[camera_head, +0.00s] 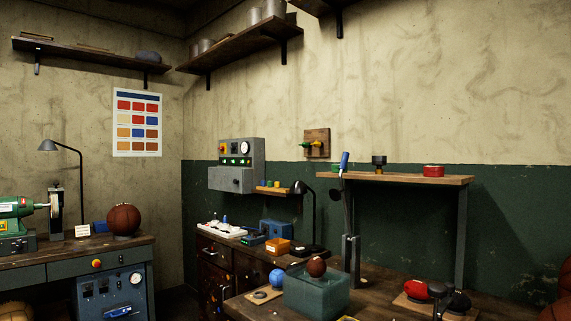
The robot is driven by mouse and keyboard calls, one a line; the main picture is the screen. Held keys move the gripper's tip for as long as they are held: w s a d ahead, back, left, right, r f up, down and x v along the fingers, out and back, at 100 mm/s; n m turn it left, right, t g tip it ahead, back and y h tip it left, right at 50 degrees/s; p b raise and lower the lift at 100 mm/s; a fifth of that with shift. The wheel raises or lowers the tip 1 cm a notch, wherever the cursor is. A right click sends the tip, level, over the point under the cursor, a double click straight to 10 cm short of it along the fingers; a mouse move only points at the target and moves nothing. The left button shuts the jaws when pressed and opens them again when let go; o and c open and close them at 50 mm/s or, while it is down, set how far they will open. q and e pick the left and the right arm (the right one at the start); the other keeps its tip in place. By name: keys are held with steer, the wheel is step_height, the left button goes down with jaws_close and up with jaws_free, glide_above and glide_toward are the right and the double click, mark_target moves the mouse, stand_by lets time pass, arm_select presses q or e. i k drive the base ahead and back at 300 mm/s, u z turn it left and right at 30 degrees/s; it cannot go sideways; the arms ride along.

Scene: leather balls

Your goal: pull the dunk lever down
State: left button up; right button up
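A lever with a blue grip (345,161) stands nearly upright, its dark rod running down to a grey metal post (351,262) on the front workbench. I take it to be the dunk lever. A dark rounded part (335,194) shows beside the rod. Just left of the post stands a translucent blue-green tank (318,292). A small brown ball (317,266) shows at the top of the tank; whether it rests on something there I cannot tell. Neither of my grippers is in view.
A blue ball (276,277) sits left of the tank, near a small board (262,295). Red and black tools (416,289) lie to the right on the bench. A raised shelf (405,179) stands behind the lever.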

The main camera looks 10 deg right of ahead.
mark_target(334, 194)
steer(key=u, duration=0.65)
steer(key=i, duration=3.85)
steer(key=z, duration=3.35)
